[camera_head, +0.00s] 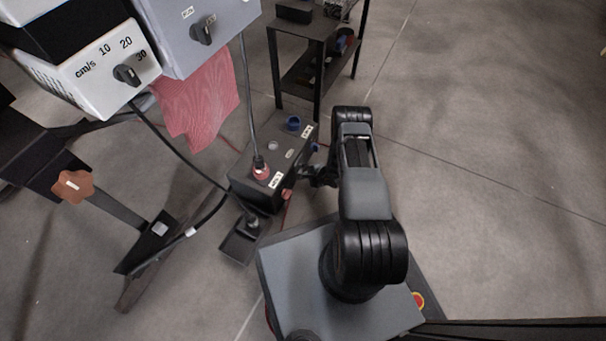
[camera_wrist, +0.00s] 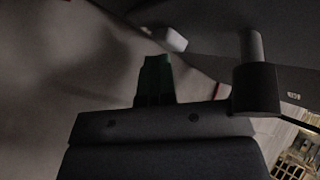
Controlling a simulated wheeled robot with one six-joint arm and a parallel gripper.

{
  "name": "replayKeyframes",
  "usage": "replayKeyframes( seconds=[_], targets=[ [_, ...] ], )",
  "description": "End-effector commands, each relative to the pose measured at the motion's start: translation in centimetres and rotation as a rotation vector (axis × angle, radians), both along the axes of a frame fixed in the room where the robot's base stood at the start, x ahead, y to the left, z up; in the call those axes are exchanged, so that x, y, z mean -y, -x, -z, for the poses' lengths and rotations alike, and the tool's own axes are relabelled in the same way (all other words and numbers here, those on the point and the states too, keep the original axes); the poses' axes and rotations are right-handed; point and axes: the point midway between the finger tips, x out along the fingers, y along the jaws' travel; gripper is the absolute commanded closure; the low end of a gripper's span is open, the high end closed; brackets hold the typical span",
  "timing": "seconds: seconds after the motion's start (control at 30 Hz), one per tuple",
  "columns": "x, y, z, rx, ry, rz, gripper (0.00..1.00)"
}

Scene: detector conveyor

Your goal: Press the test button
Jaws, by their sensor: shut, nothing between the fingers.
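A black control box (camera_head: 252,190) stands on the floor left of my arm in the head view. Its top has a round light button (camera_head: 272,146), an oval light piece (camera_head: 290,154) and small white labels too small to read. I cannot tell which part is the test button. My gripper (camera_head: 312,176) is low at the box's right side, partly hidden by my arm. In the wrist view my gripper's dark fingers (camera_wrist: 155,62) are together and empty. A pale rounded knob (camera_wrist: 171,40) is just beyond the tips; I cannot tell whether they touch.
A red plug (camera_head: 261,170) with a cable rises from the box top. Blue sockets (camera_head: 293,123) are at its far end. White and grey control units with knobs (camera_head: 127,75) hang at upper left, above a red cloth (camera_head: 198,100). A dark shelf (camera_head: 305,35) stands behind. Floor at right is clear.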

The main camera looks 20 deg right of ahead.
Motion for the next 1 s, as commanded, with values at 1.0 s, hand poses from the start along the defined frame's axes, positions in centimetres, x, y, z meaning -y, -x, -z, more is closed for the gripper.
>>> replayKeyframes(
  seconds=[1.0],
  targets=[
    [1.6,1.8,-0.2,0.003,0.000,-0.003,1.00]
  ],
)
